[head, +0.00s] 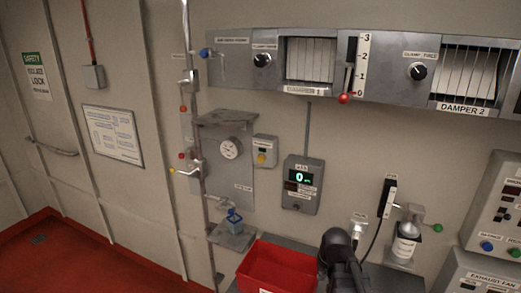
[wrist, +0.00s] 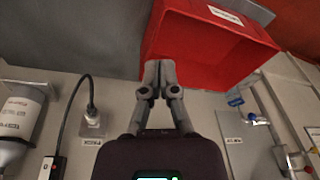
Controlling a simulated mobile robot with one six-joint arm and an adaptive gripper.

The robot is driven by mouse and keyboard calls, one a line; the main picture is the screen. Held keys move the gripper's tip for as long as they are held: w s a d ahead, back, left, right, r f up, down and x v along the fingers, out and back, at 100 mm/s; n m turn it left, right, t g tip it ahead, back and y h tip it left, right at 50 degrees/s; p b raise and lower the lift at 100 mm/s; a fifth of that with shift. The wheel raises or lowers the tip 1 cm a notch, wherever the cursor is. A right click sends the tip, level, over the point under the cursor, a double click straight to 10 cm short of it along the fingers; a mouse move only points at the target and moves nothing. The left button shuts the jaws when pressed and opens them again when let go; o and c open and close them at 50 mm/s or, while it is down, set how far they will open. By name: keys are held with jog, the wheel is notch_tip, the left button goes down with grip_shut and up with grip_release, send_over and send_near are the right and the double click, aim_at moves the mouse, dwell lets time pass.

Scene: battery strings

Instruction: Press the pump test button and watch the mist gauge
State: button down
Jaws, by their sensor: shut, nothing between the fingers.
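A small grey box with a yellow button (head: 261,158) is on the wall in the head view; its label is too small to read. A round white dial gauge (head: 230,148) is on the panel left of it. A grey box with a green digital display (head: 302,177) reading 0 hangs to its right. I cannot tell which of these two readouts is the mist gauge. My gripper (wrist: 159,68) is shut and empty in the wrist view, with its fingertips near the red bin. In the head view my dark arm is low, below the display box and well away from the button; the fingertips are hidden.
A red bin (head: 274,267) stands left of my arm and also fills the top of the wrist view (wrist: 200,45). A vertical pipe (head: 198,130) with valves runs left of the panel. A bottle (head: 405,243) and a corded plug are at the right. Damper units hang above.

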aim_at(261, 159)
jog(key=w+a+r+m+t+y, duration=0.1)
jog(key=w+a+r+t+y, duration=0.1)
jog(key=w+a+r+t, duration=0.2)
jog(key=w+a+r+t+y+p, duration=0.1)
jog(key=w+a+r+t, duration=0.3)
jog(key=w+a+r, duration=0.5)
jog(key=w+a+r+m+t+y+p, duration=0.1)
jog(key=w+a+r+t+y, duration=0.2)
jog(key=w+a, duration=1)
jog(key=w+r+t, duration=0.1)
jog(key=w+r, duration=0.2)
jog(key=shift+w+a+r+m+t, duration=0.15)
jog(key=shift+w+a+m+t, duration=0.15)
jog(key=shift+t, duration=0.1)
jog(key=shift+w+d, duration=0.1)
jog(key=shift+w, duration=0.05)
jog(key=shift+w+d, duration=0.5)
jog(key=shift+w, duration=0.8)
jog(key=shift+w+d, duration=0.45)
jog(key=shift+w, duration=0.9)
jog(key=shift+w+d, duration=0.5)
jog(key=shift+w, duration=0.8)
jog(key=shift+w, duration=0.1)
jog(key=shift+w+d, duration=0.15)
jog(key=shift+w, duration=0.15)
